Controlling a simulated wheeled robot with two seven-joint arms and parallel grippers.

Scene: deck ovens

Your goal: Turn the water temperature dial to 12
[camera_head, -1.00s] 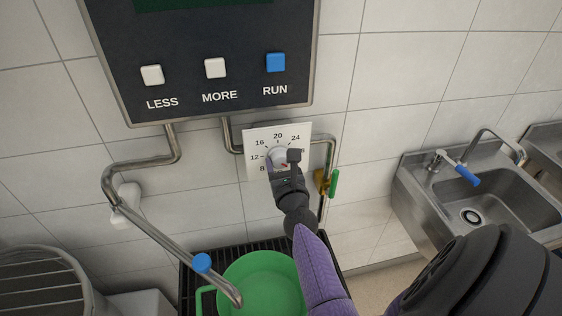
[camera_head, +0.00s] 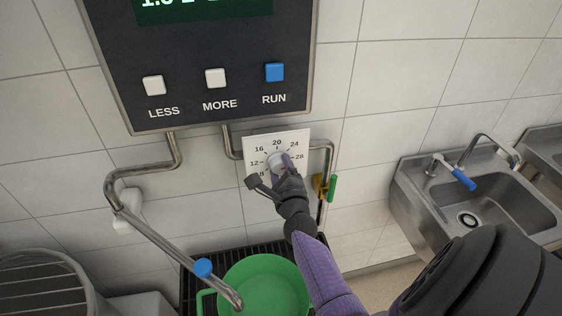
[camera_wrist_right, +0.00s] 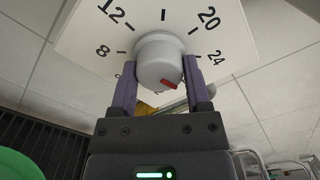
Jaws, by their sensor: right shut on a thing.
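The water temperature dial is a white square plate (camera_head: 298,136) on the tiled wall, with black numbers from 8 up to 28 and a round grey-white knob (camera_head: 276,158). My right gripper (camera_head: 281,168) reaches up to it from below. In the right wrist view, the purple fingers of this gripper (camera_wrist_right: 159,88) stand on either side of the knob (camera_wrist_right: 160,52), shut on it. The knob's red mark (camera_wrist_right: 169,84) faces the gripper, toward the lower right, past the 24 and away from the 12. The gripper hides the plate's lower part. My left gripper is out of view.
A dark panel (camera_head: 188,112) with LESS, MORE and RUN buttons hangs just above the dial. A bent water pipe (camera_head: 155,232) runs at left over a green bowl (camera_head: 262,272). A green-handled valve (camera_head: 332,188) is close right of the dial. A steel sink (camera_head: 505,195) stands further right.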

